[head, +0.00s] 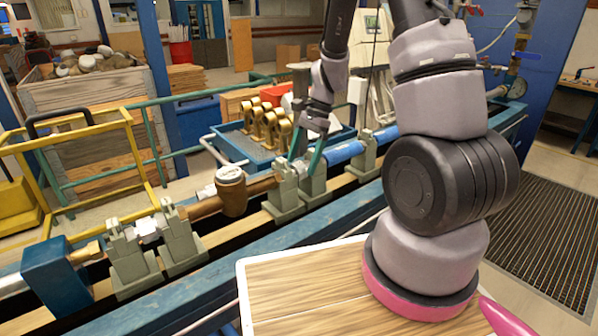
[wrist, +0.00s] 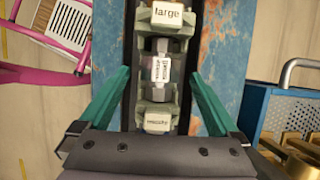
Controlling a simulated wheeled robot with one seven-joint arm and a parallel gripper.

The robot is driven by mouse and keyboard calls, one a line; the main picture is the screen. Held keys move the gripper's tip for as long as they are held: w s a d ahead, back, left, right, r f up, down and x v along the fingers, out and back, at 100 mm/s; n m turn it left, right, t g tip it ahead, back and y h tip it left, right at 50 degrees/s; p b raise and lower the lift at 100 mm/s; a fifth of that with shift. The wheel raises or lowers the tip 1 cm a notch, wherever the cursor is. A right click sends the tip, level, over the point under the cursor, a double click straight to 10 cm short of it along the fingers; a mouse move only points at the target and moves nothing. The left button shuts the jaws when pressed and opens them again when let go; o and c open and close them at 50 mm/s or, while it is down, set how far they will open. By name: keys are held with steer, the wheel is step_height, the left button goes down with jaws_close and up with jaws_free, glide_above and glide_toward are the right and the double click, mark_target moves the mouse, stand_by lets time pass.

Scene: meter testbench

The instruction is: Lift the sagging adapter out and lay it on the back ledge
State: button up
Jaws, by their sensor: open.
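My gripper (wrist: 158,78) is open in the wrist view, its green fingers on either side of a pale labelled adapter (wrist: 161,70). The adapter sits between two grey-green cradles, one labelled "large" (wrist: 168,13), the other with a blurred label (wrist: 157,121). Clear gaps show between fingers and adapter. In the head view my gripper (head: 305,160) is low over the cradle pair (head: 284,197) right of the brown meter; its fingers hide what lies between. Another pale adapter (head: 147,229) sits in the left cradle pair. I cannot tell which sags. The worn blue back ledge (wrist: 223,50) looks bare.
The brown meter (head: 232,190) stands on the bench line. A blue pipe (head: 343,152) continues to the right of the cradles. Behind the bench is a blue tray (head: 233,150) with several brass parts. The wooden tabletop (head: 300,300) in front is clear.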

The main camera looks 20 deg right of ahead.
steer(key=shift+x, duration=0.85)
jaws_close()
